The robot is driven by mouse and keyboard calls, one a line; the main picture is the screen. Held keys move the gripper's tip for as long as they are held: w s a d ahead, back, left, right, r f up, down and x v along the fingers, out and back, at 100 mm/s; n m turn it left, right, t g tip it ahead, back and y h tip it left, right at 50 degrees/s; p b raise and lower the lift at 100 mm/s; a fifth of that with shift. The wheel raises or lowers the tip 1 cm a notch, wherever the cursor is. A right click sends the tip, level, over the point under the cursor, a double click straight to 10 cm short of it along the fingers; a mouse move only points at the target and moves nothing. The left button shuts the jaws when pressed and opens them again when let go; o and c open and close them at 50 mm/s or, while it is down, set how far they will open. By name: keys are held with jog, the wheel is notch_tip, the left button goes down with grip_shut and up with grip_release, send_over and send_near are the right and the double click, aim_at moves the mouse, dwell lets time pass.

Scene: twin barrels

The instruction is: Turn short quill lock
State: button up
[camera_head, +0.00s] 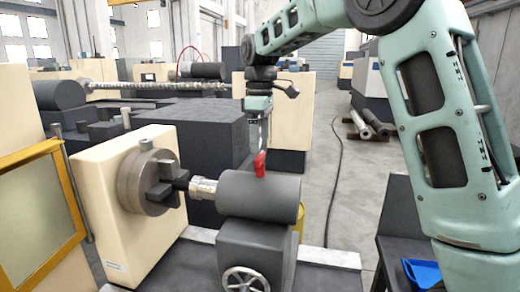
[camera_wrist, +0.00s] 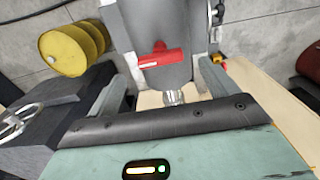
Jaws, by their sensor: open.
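The short quill lock is a red lever (camera_head: 260,164) on top of the dark grey tailstock barrel (camera_head: 262,196). In the wrist view the red lever (camera_wrist: 161,59) lies crosswise on the grey barrel (camera_wrist: 160,20). My gripper (camera_head: 263,136) hangs from above, pointing down over the lever. In the wrist view my gripper (camera_wrist: 165,72) is open, one finger left and one right of the lever. I cannot tell whether either finger touches it. A silvery quill (camera_head: 203,188) sticks out of the barrel toward the chuck.
A round chuck (camera_head: 145,182) on a cream headstock (camera_head: 95,200) stands left of the tailstock. A spoked handwheel (camera_head: 245,280) sits on the tailstock's near side. A yellow drum (camera_wrist: 65,52) stands on the floor. Grey floor is open at the right behind my arm.

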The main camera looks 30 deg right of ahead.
aim_at(260, 155)
jog(key=shift+f+p, duration=0.35)
jog(key=shift+f, duration=1.9)
jog(key=c, duration=1)
